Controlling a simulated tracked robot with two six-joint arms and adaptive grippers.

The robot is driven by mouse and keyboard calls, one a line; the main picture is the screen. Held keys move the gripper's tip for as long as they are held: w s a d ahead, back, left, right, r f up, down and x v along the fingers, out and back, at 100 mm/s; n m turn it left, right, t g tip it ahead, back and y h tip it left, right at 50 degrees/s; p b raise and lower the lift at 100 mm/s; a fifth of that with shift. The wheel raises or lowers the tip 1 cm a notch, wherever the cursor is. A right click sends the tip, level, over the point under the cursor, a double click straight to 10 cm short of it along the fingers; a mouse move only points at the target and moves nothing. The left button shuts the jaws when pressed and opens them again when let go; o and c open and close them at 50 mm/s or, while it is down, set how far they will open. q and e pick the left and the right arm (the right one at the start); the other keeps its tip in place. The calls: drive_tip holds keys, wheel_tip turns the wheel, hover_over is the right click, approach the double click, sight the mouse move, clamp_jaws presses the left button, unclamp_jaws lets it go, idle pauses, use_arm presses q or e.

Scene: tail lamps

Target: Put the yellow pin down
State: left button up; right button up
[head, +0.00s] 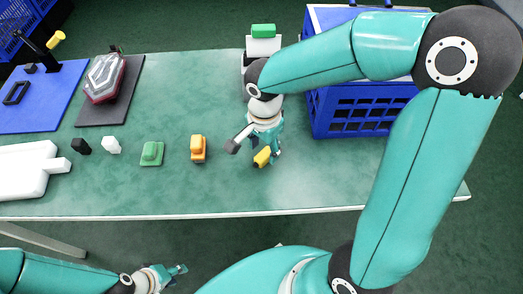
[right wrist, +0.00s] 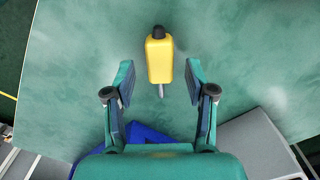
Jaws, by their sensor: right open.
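The yellow pin (head: 262,157) is below my right gripper (head: 254,145) near the front of the green table (head: 225,185). In the right wrist view the yellow pin (right wrist: 160,60) has a dark cap and a thin metal tip. My right gripper (right wrist: 160,84) is open there, with a gap between each finger and the pin. The pin seems to lie on the table. My left gripper (head: 177,271) is off the table's front edge, low in the head view; its jaws are too small to read.
An orange block (head: 198,149), a green block (head: 152,153), and white (head: 111,145) and black (head: 81,145) pieces stand left of my right gripper. A tail lamp (head: 104,76) lies on a dark mat (head: 126,100). A blue crate (head: 350,115) stands behind my right arm.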

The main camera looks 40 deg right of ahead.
sight(264, 155)
wheel_tip(264, 155, up, 10)
drive_tip(key=p, duration=0.1)
drive_tip(key=shift+f, duration=0.15)
idle(0.5)
